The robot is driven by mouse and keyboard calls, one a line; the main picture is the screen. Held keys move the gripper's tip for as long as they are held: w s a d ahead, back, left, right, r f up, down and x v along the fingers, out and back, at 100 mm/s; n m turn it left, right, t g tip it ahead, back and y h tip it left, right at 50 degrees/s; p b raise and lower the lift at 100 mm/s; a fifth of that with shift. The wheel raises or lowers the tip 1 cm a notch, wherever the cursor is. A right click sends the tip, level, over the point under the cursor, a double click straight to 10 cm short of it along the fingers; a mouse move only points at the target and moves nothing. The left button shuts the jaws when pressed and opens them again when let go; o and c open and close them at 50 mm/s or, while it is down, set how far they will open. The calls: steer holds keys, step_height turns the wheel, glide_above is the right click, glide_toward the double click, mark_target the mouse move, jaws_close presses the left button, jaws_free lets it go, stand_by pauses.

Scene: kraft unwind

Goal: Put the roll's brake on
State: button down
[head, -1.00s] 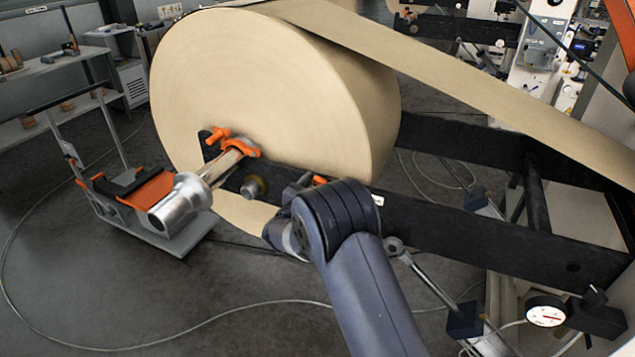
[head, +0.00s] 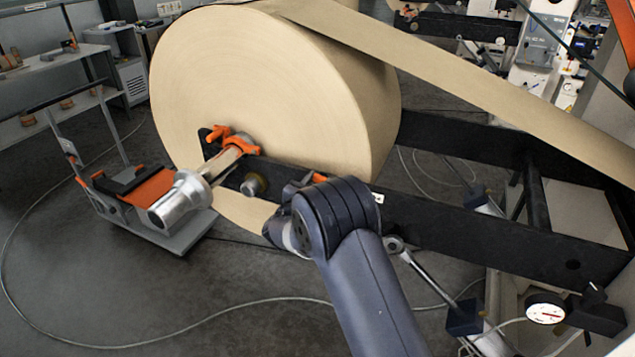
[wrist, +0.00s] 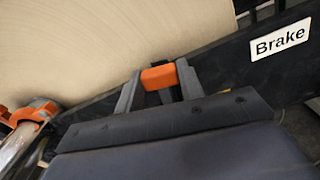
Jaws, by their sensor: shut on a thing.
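My gripper (wrist: 158,84) is shut on an orange handle (wrist: 158,77) in the wrist view, one grey finger on each side of it. The handle sits against a black frame rail (wrist: 225,72) that bears a white "Brake" label (wrist: 281,38), to the right of the handle. In the head view my wrist largely hides the gripper, and a bit of orange shows beside it.
A metal shaft (head: 182,200) sticks out from the roll's core through an orange clamp (head: 242,148), left of my gripper. A low cart (head: 160,235) stands at the left. A cable lies on the floor. A gauge (head: 545,311) is at the lower right.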

steer(key=shift+f+b, duration=0.1)
steer(key=shift+b, duration=0.3)
steer(key=s+d+f+m+b, duration=0.1)
steer(key=d+f+m+b, duration=0.2)
steer(key=m+b, duration=0.5)
steer(key=s+d+f+m+b, duration=0.1)
steer(key=d+f+m+b, duration=0.3)
steer(key=b, duration=2.9)
step_height(320, 180, down, 2)
steer(key=m, duration=0.4)
steer(key=shift+s, duration=0.3)
steer(key=c, duration=0.9)
jaws_free()
